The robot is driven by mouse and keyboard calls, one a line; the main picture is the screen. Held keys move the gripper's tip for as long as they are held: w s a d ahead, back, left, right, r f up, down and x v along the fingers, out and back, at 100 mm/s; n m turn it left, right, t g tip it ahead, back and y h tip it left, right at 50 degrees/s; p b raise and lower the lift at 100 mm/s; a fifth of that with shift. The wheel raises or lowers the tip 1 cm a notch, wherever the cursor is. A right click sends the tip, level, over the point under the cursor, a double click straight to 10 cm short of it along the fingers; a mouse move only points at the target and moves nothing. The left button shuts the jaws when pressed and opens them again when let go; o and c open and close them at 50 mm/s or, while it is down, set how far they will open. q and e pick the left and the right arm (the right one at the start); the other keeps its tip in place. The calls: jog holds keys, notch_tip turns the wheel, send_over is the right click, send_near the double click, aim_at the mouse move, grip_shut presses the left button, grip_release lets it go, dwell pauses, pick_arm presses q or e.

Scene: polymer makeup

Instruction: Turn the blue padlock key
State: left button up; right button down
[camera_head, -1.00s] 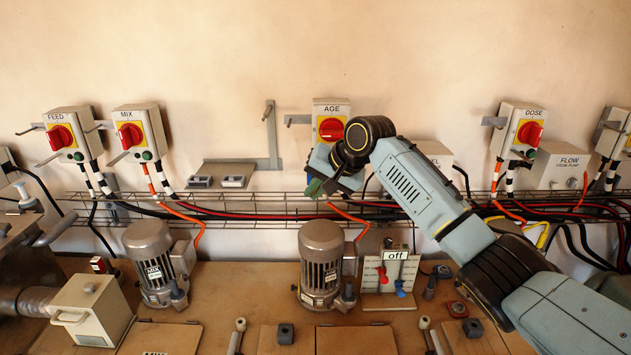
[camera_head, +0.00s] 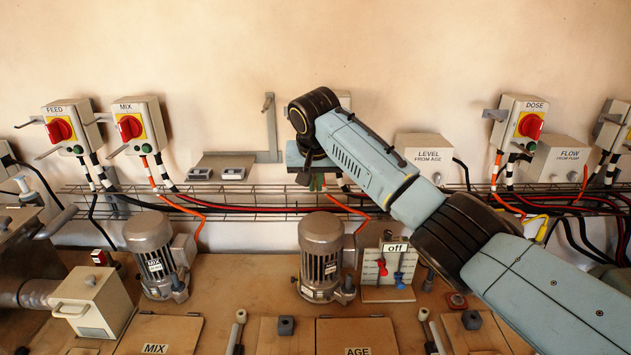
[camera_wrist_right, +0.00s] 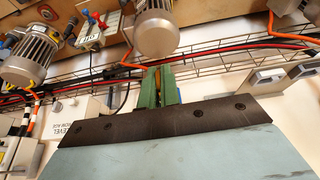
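A small blue key-like part (camera_head: 399,279) hangs on the pale panel (camera_head: 372,293) under the "off" sign, right of a red one (camera_head: 382,267). In the right wrist view the blue part (camera_wrist_right: 70,28) shows at the upper left, beside the red part. My right gripper (camera_head: 316,183) is in front of the wire rack, left of and above that panel, apart from it. Its green fingers point down and are close together in the wrist view (camera_wrist_right: 160,82). A thin yellow-brown strip shows between them; I cannot tell what it is. My left gripper is out of view.
The AGE motor (camera_head: 320,257) stands just left of the panel, below my gripper. A wire cable rack (camera_head: 255,205) with red, black and orange cables runs along the wall. The LEVEL box (camera_head: 424,155) is right of my wrist.

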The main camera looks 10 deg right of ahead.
jog(key=shift+f, duration=0.1)
jog(key=c, duration=1.6)
grip_release()
jog(key=b+v, duration=0.2)
jog(key=v, duration=1.1)
jog(key=shift+r, duration=0.25)
jog(key=shift+a, duration=0.1)
